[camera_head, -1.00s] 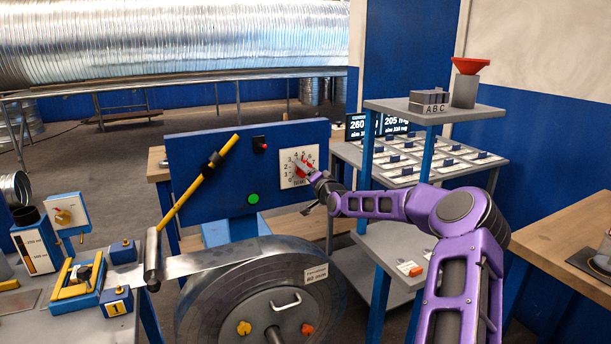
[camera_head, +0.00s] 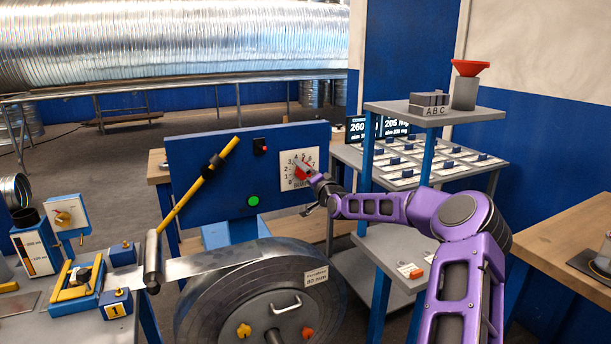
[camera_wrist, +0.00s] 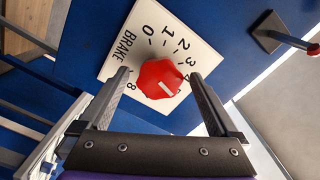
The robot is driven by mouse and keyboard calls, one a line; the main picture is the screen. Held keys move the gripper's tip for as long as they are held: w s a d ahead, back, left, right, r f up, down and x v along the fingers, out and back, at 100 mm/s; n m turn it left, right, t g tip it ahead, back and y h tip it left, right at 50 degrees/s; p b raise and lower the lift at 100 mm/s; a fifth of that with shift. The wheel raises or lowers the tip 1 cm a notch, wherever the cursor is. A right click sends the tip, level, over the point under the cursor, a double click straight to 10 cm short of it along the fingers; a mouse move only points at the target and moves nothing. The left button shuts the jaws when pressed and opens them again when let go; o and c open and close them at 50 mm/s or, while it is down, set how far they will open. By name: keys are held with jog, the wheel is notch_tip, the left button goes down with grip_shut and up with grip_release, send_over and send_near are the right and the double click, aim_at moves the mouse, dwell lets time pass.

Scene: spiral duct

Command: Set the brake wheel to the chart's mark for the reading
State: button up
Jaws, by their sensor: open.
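The red brake wheel (camera_wrist: 160,80) sits on a white dial plate (camera_wrist: 120,62) marked BRAKE. The numbers 0 to 3 show clearly, and an 8 shows near the left finger; the others are partly hidden. A white line on the wheel points to the lower right of the wrist view, toward numbers hidden by my gripper. My gripper (camera_wrist: 160,77) is open, with one finger on each side of the wheel; I cannot tell whether they touch it. No brake chart is readable.
A blue panel (camera_head: 185,150) carries the dial, a green button (camera_head: 253,200) and a yellow lever (camera_head: 205,185). A large metal coil (camera_head: 220,300) with a small tag stands below. A shelf (camera_head: 440,112) and dark number screens (camera_head: 360,128) are to the right.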

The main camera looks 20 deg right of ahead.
jog(key=shift+s, duration=0.1)
jog(key=s+p, duration=0.1)
jog(key=s, duration=1.6)
jog(key=shift+s+d, duration=0.15)
jog(key=shift+d, duration=0.15)
